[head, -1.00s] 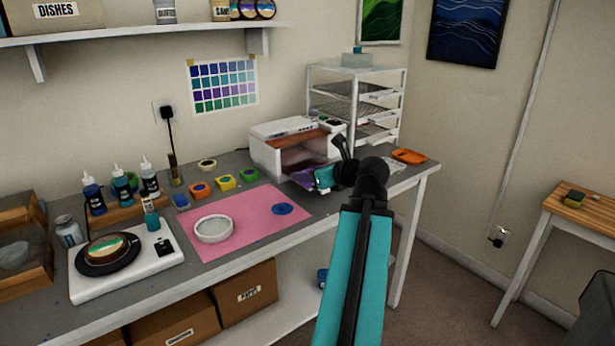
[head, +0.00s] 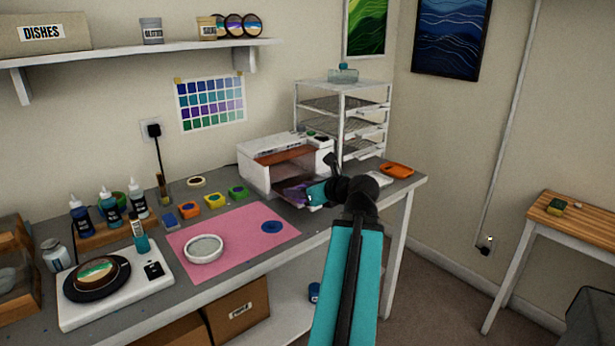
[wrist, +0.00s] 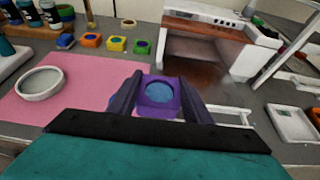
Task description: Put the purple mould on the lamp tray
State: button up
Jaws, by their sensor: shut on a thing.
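My gripper (wrist: 158,92) is shut on the purple mould (wrist: 148,105), which has blue resin in its round hollow. The mould looks level between the two fingers. In the head view my gripper (head: 312,193) is in front of the lamp, and the purple mould (head: 295,190) is partly hidden by it. The lamp (head: 262,147) is a white box with an orange window and an open front. Its white lamp tray (wrist: 240,113) sticks out at the front, to the right of the mould in the wrist view. I cannot tell the mould's height above it.
Yellow (head: 215,200), green (head: 238,192) and orange (head: 190,209) moulds stand left of the lamp. A pink mat (head: 238,222) bears a white round dish (head: 203,249). A white drawer rack (head: 345,115) stands behind right. An orange item (head: 397,170) lies near the table's right end.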

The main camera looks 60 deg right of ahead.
jog(key=shift+w+d+p, duration=0.35)
jog(key=shift+d+p, duration=0.4)
jog(key=shift+p, duration=2.6)
jog(key=shift+w+d+f, duration=0.1)
jog(key=shift+d, duration=0.1)
jog(key=w+d, duration=0.1)
jog(key=d, duration=0.3)
jog(key=w+d+f+p, duration=0.1)
jog(key=w+d, duration=0.1)
jog(key=d, duration=0.2)
jog(key=w+d+p, duration=0.1)
jog(key=w+d, duration=0.1)
jog(key=d, duration=0.1)
jog(key=shift+w+d+f, duration=0.15)
jog(key=shift+w+d, duration=0.05)
jog(key=shift+d, duration=0.2)
jog(key=shift+f, duration=0.1)
jog(key=shift+f+p, duration=0.35)
jog(key=shift+f, duration=1.3)
jog(key=shift+f, duration=0.1)
jog(key=o, duration=1.1)
jog(key=shift+c, duration=0.2)
